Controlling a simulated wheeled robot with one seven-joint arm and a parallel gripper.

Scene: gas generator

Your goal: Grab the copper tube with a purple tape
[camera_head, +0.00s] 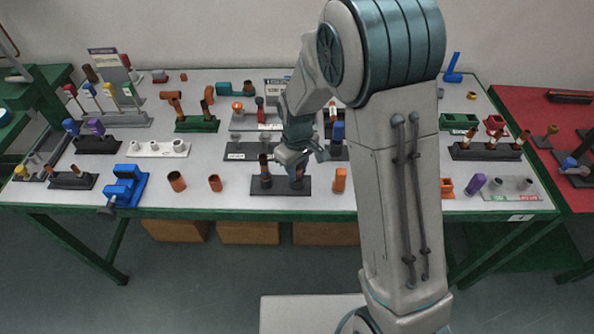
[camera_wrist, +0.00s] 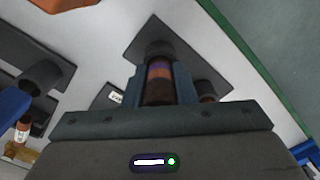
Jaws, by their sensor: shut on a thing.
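The tube's far end sits in a dark round holder on a dark base plate (camera_wrist: 140,50). In the head view, my gripper (camera_head: 298,158) is low over the right side of a dark two-post stand (camera_head: 280,188) at the table's front edge. The held tube is mostly hidden by the gripper there. A second dark copper tube (camera_head: 265,168) stands upright in the left post of the same stand.
An orange block (camera_head: 339,180) stands just right of the stand. Two loose copper-brown pieces (camera_head: 176,181) (camera_head: 215,183) and a blue vise (camera_head: 124,187) lie to the left. More stands with tubes fill the table behind. Bare table (camera_head: 235,205) shows along the front edge.

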